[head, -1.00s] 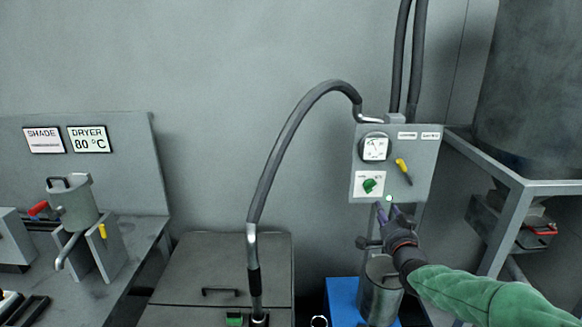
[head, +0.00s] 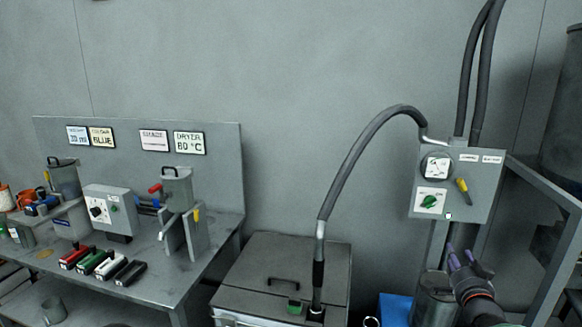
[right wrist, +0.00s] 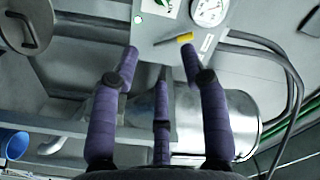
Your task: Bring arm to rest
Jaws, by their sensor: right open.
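My right gripper (head: 468,262) is open and empty, with its purple fingers spread, in the lower right of the head view. It is just below the grey control panel (head: 484,200), apart from it. The panel carries a round gauge (head: 436,166), a green knob (head: 429,202) and a yellow lever (head: 463,191). In the right wrist view the gripper's three fingers (right wrist: 159,62) point toward the panel (right wrist: 160,45), with nothing between them. The forearm is cut off by the bottom edge of the head view. My left gripper is not in view.
A lidded grey bin (head: 270,260) with a curved hose (head: 352,165) stands left of the panel. A metal canister (head: 434,298) and a blue box (head: 393,309) are below the panel. A metal frame (head: 545,185) rises at right. A cluttered workbench (head: 205,255) is at left.

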